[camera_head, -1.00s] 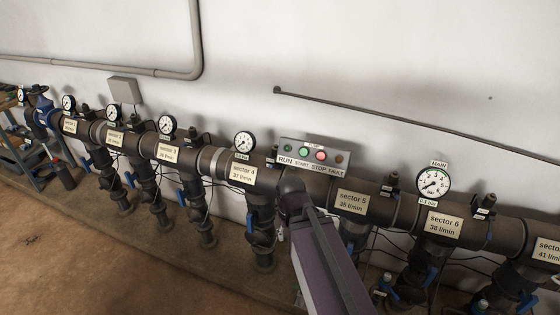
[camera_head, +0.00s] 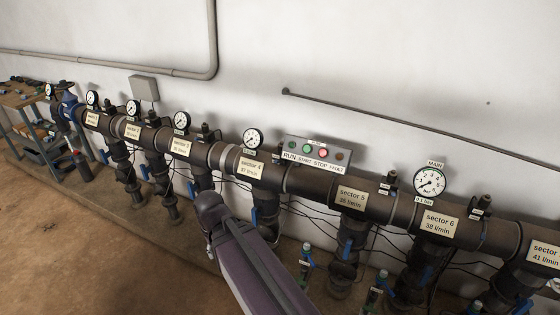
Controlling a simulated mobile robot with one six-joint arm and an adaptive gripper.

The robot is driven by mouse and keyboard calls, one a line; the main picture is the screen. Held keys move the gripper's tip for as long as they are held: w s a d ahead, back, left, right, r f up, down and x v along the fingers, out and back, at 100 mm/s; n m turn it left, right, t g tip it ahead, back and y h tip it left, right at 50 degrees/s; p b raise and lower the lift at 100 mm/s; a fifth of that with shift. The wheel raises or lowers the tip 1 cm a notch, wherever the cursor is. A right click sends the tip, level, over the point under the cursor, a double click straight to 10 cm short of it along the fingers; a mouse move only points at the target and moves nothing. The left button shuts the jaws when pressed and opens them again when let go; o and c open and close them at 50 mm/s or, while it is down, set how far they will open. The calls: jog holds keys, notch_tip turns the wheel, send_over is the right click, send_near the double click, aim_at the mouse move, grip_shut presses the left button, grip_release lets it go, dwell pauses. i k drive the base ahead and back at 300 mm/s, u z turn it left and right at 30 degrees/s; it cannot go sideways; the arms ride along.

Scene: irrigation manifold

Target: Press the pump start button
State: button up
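The pump control panel (camera_head: 317,143) is a grey box on the wall behind the pipe, right of the picture's middle. Its labels read RUN, START, STOP and FAULT. The green start button (camera_head: 307,149) is second from the left. The red stop button (camera_head: 323,153) is to its right. The run lamp (camera_head: 291,145) looks dark green and the fault lamp (camera_head: 339,156) dull brown. A purple-grey link of my arm rises from the bottom edge, below and left of the panel, clear of the buttons in the picture. My gripper's fingers do not show.
The thick manifold pipe (camera_head: 299,181) runs across below the panel, with sector labels and valve branches. The main gauge (camera_head: 430,181) stands to the right. A shelf (camera_head: 24,98) stands far left. Floor (camera_head: 60,230) at the lower left is clear.

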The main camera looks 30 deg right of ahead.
aim_at(307, 149)
jog(key=u, duration=0.05)
jog(key=k, duration=0.5)
jog(key=z, duration=0.5)
jog(key=k, duration=0.9)
jog(key=z, duration=0.75)
jog(key=i, duration=1.45)
jog(key=u, duration=0.5)
